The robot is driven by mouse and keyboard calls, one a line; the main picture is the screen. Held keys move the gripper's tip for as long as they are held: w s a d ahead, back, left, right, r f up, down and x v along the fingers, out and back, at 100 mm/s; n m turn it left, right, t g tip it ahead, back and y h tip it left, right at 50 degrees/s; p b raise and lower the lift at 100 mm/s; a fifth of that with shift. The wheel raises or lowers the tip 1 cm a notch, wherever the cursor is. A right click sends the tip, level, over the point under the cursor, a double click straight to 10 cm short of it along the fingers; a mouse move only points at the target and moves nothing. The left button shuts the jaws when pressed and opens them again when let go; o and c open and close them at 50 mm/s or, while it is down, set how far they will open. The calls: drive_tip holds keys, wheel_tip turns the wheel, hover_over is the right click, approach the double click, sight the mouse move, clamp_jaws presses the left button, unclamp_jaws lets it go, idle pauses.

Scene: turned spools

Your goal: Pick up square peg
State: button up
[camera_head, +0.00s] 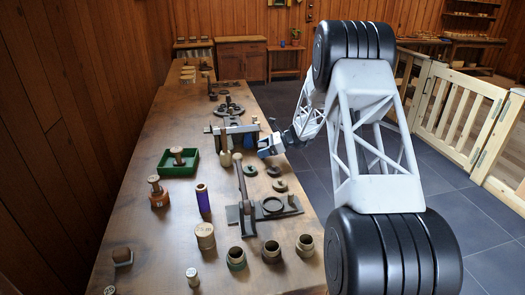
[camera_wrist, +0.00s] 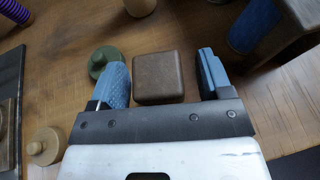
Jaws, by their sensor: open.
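A brown square block, which looks like the square peg (camera_wrist: 159,78), sits between the two blue fingers of my gripper (camera_wrist: 168,82) in the wrist view. The block's flat top faces the camera. The left finger is very close to it; a wider gap shows on the right. My gripper is open, and I cannot tell whether either finger touches the block. In the head view my gripper (camera_head: 268,147) is low over the right edge of the long table (camera_head: 150,215). I cannot make out the block there.
A green knobbed disc (camera_wrist: 103,58) lies just beyond the left finger, and a tan knobbed piece (camera_wrist: 45,147) lies lower left. A blue cylinder (camera_wrist: 252,26) stands upper right. A green tray (camera_head: 178,168) and several cups, including a dark one (camera_head: 271,251), stand on the table.

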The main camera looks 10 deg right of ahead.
sight(263, 145)
drive_tip(key=c, duration=1)
drive_tip(key=shift+r, duration=0.15)
drive_tip(key=shift+r, duration=1.45)
drive_tip(key=shift+s+r, duration=0.2)
drive_tip(key=shift+s, duration=0.1)
drive_tip(key=s+r, duration=0.1)
drive_tip(key=s, duration=1.4)
drive_tip(key=shift+s+a+r, duration=0.2)
drive_tip(key=shift+a, duration=0.15)
